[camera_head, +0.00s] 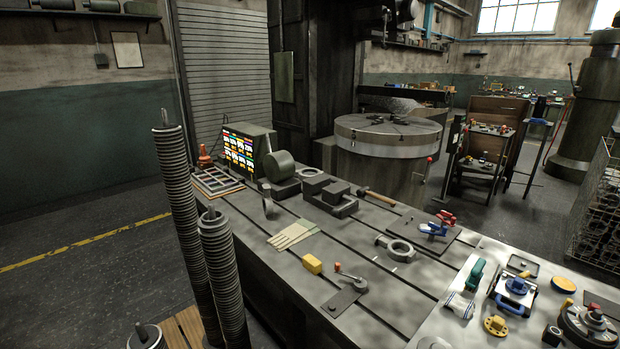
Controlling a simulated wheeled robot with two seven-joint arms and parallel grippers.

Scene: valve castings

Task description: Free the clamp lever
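Two things on the slotted bench could be the clamp lever, and I cannot tell which is meant. One is a grey lever with a red tip (348,277) on a dark flat plate (342,303) near the bench's front edge. The other is a blue and red toggle clamp (437,225) on a dark plate farther back to the right. Whether either is jammed or fastened does not show. Neither of my grippers is in view.
A yellow block (313,264) lies left of the grey lever. A grey ring casting (398,248), a hammer (378,196) and pale strips (293,234) lie behind. Tall ribbed columns (220,270) stand before the bench at left. Coloured parts, including a blue-topped casting (515,290), crowd the right.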

